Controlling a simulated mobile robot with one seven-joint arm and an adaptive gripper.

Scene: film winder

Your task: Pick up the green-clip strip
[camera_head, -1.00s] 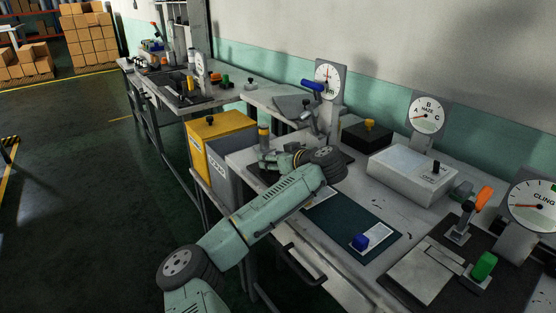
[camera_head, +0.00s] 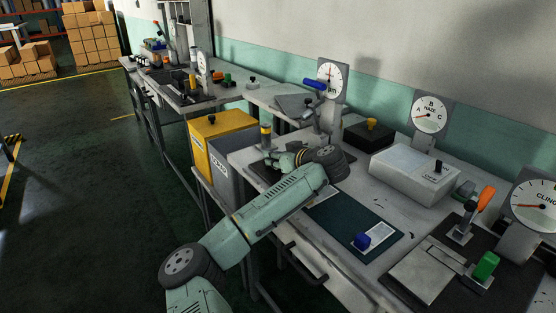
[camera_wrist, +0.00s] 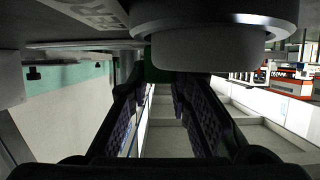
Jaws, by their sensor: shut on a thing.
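My gripper (camera_wrist: 161,88) has its two dark, ridged fingers drawn together at the tips in the wrist view. A dark green block (camera_wrist: 158,73), which looks like the clip of the green-clip strip, shows between the fingertips. A grey round part hides much of it, and I cannot make out the strip itself. In the head view my gripper (camera_head: 280,161) is at the far left end of the near bench, by an upright post with a yellow band (camera_head: 265,135). My wrist hides what it holds there.
A blue clip (camera_head: 362,241) with a pale strip lies on the dark green mat (camera_head: 335,217). A grey box (camera_head: 405,173), a black box with a yellow knob (camera_head: 368,136) and gauges stand behind. A green block (camera_head: 486,266) and orange-handled lever (camera_head: 485,199) are at right.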

